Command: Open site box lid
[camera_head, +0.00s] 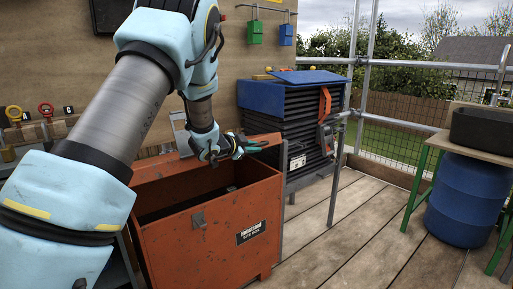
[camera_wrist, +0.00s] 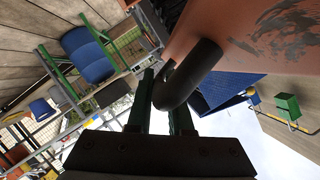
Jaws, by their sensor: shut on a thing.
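The orange-red site box (camera_head: 215,235) stands in the middle of the head view, with a latch and a label on its front. Its lid (camera_head: 158,172) is raised at the back, and the dark inside of the box shows. The lid also fills the upper right of the wrist view (camera_wrist: 255,35). My gripper (camera_head: 245,144) is at the lid's upper edge on the right. In the wrist view my gripper's fingers (camera_wrist: 160,108) are closed around the lid's black curved handle (camera_wrist: 192,76). In the head view my wrist and gripper hide the handle and part of the lid.
A dark drawer cabinet with a blue top (camera_head: 292,95) stands right behind the box. A blue barrel (camera_head: 466,200) and a green-legged table with a black tub (camera_head: 484,130) are at the right. Scaffold rails (camera_head: 400,123) run behind. The plank floor (camera_head: 345,230) is clear at front right.

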